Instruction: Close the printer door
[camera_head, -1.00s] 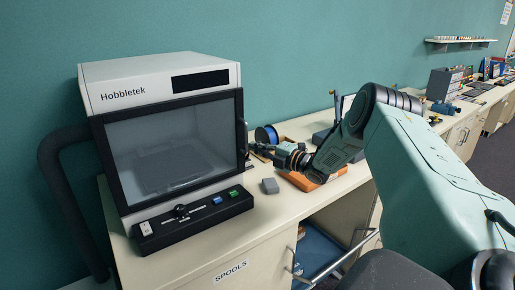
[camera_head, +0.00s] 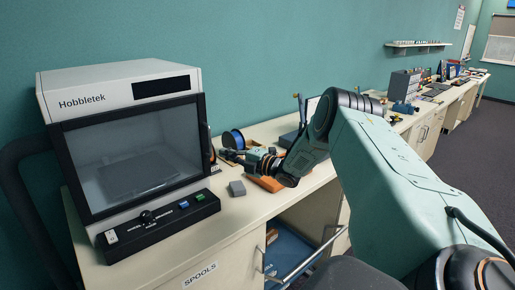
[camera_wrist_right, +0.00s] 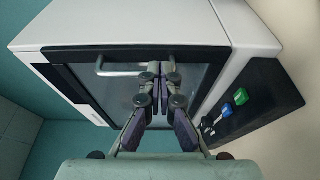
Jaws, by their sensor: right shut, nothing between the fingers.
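The white Hobbletek printer (camera_head: 120,84) stands on the bench at the left in the head view. Its dark-framed glass door (camera_head: 135,155) covers the front opening, and I see no clear gap around it. The door also fills the middle of the right wrist view (camera_wrist_right: 110,88), with a pale bar handle (camera_wrist_right: 112,70) across it. My right gripper (camera_head: 222,154) is just right of the door's right edge. In the wrist view its fingers (camera_wrist_right: 168,70) are together and empty, in front of the door by the handle's end. Whether they touch it I cannot tell. My left gripper is out of view.
A black control panel (camera_head: 160,224) with blue and green buttons juts out below the door.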

